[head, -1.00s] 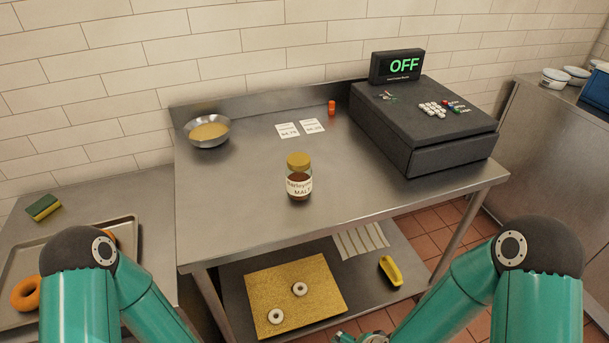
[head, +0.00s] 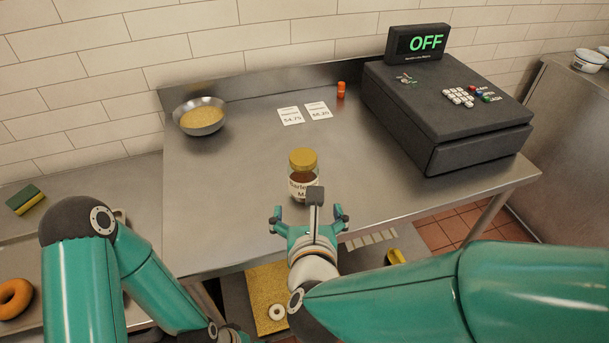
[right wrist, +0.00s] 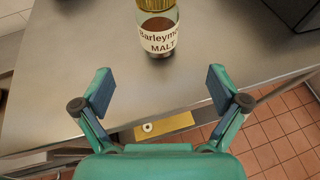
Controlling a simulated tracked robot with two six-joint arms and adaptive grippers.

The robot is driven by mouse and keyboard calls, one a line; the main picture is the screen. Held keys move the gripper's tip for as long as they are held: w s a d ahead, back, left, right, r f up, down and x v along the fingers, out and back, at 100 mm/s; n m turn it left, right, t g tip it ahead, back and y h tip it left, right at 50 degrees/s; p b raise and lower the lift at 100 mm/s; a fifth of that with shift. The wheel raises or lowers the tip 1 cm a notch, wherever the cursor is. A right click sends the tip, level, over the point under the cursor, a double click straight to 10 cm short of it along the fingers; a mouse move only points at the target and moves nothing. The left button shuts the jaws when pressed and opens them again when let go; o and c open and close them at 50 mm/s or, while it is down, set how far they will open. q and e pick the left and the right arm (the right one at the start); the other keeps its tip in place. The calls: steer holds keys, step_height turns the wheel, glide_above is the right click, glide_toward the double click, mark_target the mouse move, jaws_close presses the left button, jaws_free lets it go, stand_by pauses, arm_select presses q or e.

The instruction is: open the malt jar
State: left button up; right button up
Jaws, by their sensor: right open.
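The malt jar (head: 303,177) stands upright on the steel table, with a gold lid (head: 302,158) on it and brown malt inside. In the right wrist view the jar (right wrist: 158,36) is at the top middle, its label facing me and its gold lid (right wrist: 156,4) cut by the frame edge. My right gripper (head: 309,214) is open and empty, at the table's front edge just in front of the jar. It does not touch the jar in the right wrist view (right wrist: 160,92). In the head view my gripper hides the jar's lower part. My left gripper is not clearly visible; only my left arm shows.
A black register (head: 445,115) stands right of the jar. A metal bowl (head: 201,116), price cards (head: 305,113) and a small orange bottle (head: 341,90) are farther back. The steel table (head: 235,190) is clear around the jar. A lower shelf holds a gold board (head: 262,290).

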mark_target(305, 187)
steer(key=p+x, duration=0.1)
steer(key=x, duration=0.8)
steer(key=shift+w+f, duration=0.15)
steer(key=shift+w, duration=0.05)
steer(key=p+x, duration=0.2)
steer(key=x, duration=0.2)
steer(key=shift+w+a+f, duration=0.1)
steer(key=shift+w+f, duration=0.15)
steer(key=shift+w, duration=0.05)
steer(key=shift+w+f, duration=0.15)
steer(key=shift+w, duration=0.1)
steer(key=c, duration=1.8)
steer(key=shift+r, duration=0.25)
